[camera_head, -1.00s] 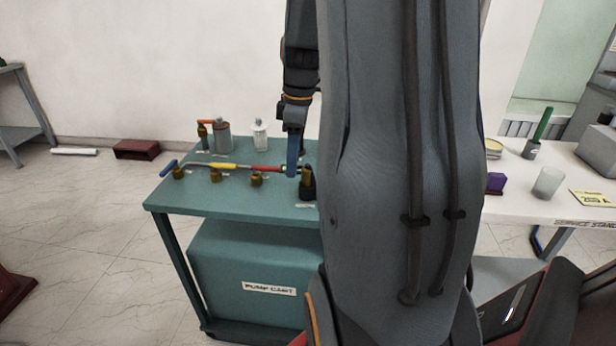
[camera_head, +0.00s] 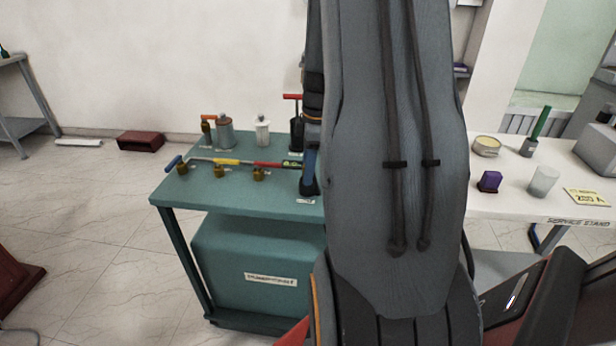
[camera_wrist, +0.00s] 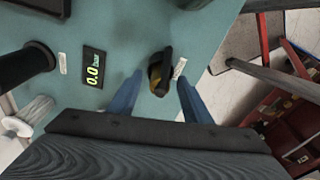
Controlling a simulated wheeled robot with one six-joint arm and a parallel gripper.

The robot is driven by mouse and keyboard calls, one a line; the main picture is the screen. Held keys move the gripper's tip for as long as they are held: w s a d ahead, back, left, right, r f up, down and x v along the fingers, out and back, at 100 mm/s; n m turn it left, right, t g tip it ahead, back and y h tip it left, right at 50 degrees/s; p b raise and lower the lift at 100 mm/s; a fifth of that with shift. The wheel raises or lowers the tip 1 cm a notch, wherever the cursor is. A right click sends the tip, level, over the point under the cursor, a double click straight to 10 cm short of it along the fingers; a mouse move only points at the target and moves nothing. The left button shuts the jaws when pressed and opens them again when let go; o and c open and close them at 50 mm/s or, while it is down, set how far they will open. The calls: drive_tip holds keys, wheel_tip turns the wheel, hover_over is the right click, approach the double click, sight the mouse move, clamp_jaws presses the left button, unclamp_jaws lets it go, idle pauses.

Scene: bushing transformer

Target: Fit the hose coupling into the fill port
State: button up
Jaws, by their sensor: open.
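A brass and black fitting, which looks like the hose coupling (camera_wrist: 158,78), stands on the teal cart top in the wrist view. My gripper (camera_wrist: 160,90) is open, with one blue finger on each side of the fitting and visible gaps between. I cannot tell how far above it the fingertips are. In the head view my gripper's blue finger (camera_head: 309,165) shows at the right of the cart top, just above a black base (camera_head: 310,188). My arm hides most of the fitting there. I cannot make out the fill port in either view.
The pump cart (camera_head: 240,200) carries a valve row with blue, yellow and red handles (camera_head: 268,164), a grey can (camera_head: 224,130), a white bottle (camera_head: 262,130) and a red-handled black pump (camera_head: 296,125). A digital gauge (camera_wrist: 93,67) reads 0.0. The service stand (camera_head: 515,203) is right.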

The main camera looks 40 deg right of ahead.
drive_tip(key=shift+f, duration=0.1)
clamp_jaws()
